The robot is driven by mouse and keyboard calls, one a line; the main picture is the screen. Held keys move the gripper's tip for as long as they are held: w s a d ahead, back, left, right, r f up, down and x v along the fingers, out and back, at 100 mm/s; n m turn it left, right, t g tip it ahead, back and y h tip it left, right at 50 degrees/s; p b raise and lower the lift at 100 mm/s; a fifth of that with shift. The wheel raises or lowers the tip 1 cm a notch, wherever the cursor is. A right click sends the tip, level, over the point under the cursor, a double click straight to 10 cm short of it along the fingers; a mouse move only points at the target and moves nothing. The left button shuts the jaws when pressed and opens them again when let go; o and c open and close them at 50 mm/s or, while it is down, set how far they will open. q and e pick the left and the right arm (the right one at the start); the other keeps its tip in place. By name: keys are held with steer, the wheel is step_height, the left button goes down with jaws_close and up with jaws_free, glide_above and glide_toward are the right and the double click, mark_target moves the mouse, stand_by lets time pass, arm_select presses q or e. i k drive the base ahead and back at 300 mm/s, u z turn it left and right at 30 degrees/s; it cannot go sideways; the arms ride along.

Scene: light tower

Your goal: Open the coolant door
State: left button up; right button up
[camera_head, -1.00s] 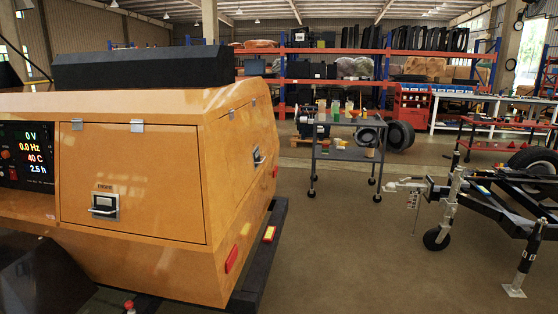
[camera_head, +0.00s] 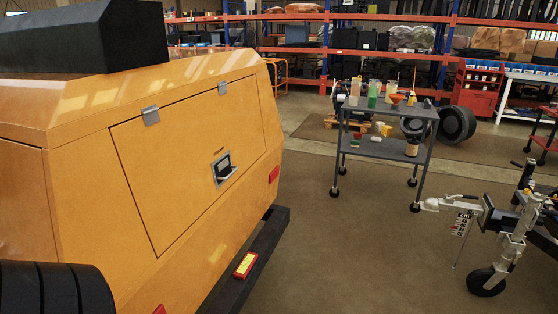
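The orange light tower body (camera_head: 30,180) fills the left of the head view. A large panel door (camera_head: 175,140) on its facing side is shut, flush in its frame. It has two metal hinges (camera_head: 150,115) along its top edge and a recessed black-and-silver latch handle (camera_head: 224,168) near its lower right. A small label above the latch is too small to read, so I cannot confirm it is the coolant door. Neither of my grippers is in view.
A black bumper (camera_head: 245,262) runs below the door. A grey cart (camera_head: 385,105) with bottles stands to the right, and a trailer hitch (camera_head: 480,225) at far right. Floor between is clear.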

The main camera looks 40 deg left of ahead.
mark_target(176, 159)
steer(key=u, duration=0.6)
steer(key=i, duration=1.2)
steer(key=u, duration=1.15)
